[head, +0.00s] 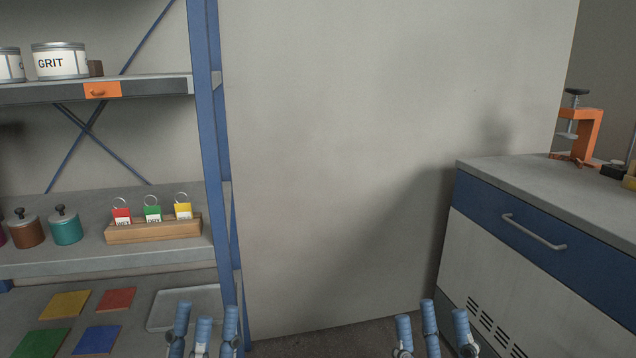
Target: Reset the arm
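My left gripper (206,320) is at the bottom of the head view, left of centre, with its blue fingers pointing up and spread apart. It overlaps the lower right end of the shelf unit in the picture. My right gripper (432,322) is at the bottom, right of centre, in front of the bare wall and floor. Its blue fingers are also spread, with nothing between them. Both grippers look open and empty. Their lower parts and most of both arms are out of the picture.
A blue-framed shelf (208,110) at left holds GRIT tins (62,62), lidded jars (66,228), a wooden tag rack (155,231), coloured squares (97,340) and a clear tray (172,309). At right, a drawer bench (540,185) carries an orange clamp (588,130). Bare wall lies between.

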